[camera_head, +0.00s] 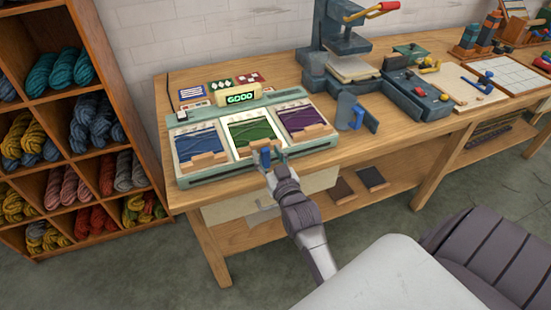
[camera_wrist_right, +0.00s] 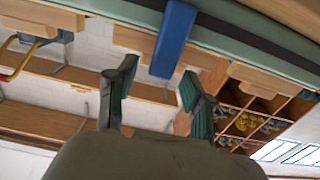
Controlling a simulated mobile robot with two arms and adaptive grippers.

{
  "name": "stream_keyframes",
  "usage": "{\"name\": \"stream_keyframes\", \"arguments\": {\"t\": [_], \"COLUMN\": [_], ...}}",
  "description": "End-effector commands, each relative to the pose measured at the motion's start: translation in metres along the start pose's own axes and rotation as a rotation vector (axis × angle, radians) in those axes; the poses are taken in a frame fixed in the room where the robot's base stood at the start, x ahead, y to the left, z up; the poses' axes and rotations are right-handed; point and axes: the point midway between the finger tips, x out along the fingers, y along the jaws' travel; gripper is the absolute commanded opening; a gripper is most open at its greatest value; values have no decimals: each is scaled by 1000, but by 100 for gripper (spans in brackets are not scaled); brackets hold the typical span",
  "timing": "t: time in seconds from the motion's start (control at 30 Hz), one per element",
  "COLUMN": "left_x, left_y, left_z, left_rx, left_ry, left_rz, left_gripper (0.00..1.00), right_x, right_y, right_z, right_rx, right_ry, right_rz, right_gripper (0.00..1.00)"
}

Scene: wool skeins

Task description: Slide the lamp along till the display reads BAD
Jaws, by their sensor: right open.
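The pale green device (camera_head: 185,181) on the bench has three windows, with blue, green and purple yarn. The display (camera_head: 240,97) at its back reads GOOD in green. The middle window (camera_head: 253,131) with green yarn is brightly lit; the outer two are dimmer. A blue upright handle (camera_head: 265,155) stands at the front of the middle window; I cannot tell the lamp's body apart. My right gripper (camera_head: 272,163) is open at this handle. In the right wrist view the blue handle (camera_wrist_right: 175,40) lies just beyond the open fingertips (camera_wrist_right: 155,85). My left gripper is not in view.
A shelf of wool skeins (camera_head: 75,125) stands at the left. A press with a red handle (camera_head: 345,45) and a grey-blue holder (camera_head: 350,112) stand right of the device. Coloured cards (camera_head: 220,85) lie behind it. Wooden blocks (camera_head: 203,161) sit along the window fronts.

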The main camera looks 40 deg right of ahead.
Motion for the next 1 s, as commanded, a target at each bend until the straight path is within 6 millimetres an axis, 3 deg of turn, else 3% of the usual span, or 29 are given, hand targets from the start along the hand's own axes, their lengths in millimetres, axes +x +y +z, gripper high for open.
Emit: {"name": "stream_keyframes", "arguments": {"t": [0.3,0.5,1.0], "left_x": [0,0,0], "left_y": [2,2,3], "left_z": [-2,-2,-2], "left_rx": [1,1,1], "left_ry": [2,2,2], "left_rz": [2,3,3], "left_gripper": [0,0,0], "right_x": [-68,-98,-108], "right_y": [0,0,0], "right_z": [1,1,0], "right_rx": [1,0,1], "right_ry": [-3,-2,1], "right_rz": [0,0,0], "right_gripper": [52,52,52]}}
